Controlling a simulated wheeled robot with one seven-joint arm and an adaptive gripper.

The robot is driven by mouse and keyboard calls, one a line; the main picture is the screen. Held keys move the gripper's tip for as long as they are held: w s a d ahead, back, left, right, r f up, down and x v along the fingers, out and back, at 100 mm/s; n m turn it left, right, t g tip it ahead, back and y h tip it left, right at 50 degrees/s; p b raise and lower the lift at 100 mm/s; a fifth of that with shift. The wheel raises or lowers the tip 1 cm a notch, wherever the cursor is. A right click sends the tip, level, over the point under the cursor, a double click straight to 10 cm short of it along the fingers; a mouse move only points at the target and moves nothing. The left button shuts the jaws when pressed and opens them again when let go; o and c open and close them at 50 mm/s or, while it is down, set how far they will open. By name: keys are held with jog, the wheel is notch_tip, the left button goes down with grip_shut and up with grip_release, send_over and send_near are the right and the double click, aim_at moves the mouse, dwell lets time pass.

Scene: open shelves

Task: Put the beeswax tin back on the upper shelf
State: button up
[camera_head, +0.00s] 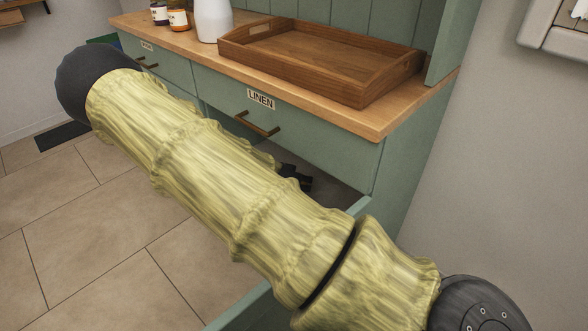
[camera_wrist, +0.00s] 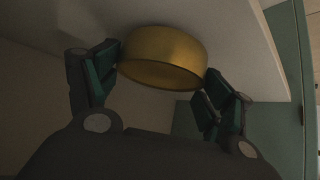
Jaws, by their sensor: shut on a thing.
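A round golden-yellow tin (camera_wrist: 165,55), likely the beeswax tin, sits between the two fingers of my gripper (camera_wrist: 162,78) in the wrist view. The fingers touch it on both sides, so my gripper is shut on it. A pale surface lies close around and behind the tin; I cannot tell whether the tin touches it. In the head view my arm crosses the picture, and the tin is not visible. A small dark part, perhaps of my gripper, shows by the open drawer below the counter. No upper shelf can be made out.
A green cabinet with a wooden counter (camera_head: 400,108) holds a wooden tray (camera_head: 300,65), a white vase (camera_head: 213,22) and small jars (camera_head: 178,20). A drawer labelled LINEN (camera_head: 290,125) is shut. An open drawer (camera_head: 240,308) lies below it.

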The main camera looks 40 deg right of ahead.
jog(key=shift+f, duration=0.95)
jog(key=shift+f, duration=0.1)
jog(key=o, duration=1.5)
jog(key=shift+a+r, duration=0.2)
jog(key=shift+r, duration=0.1)
jog(key=p+v, duration=0.2)
jog(key=v, duration=0.9)
jog(key=shift+s+a, duration=0.15)
jog(key=shift+s, duration=0.05)
jog(key=shift+r, duration=0.15)
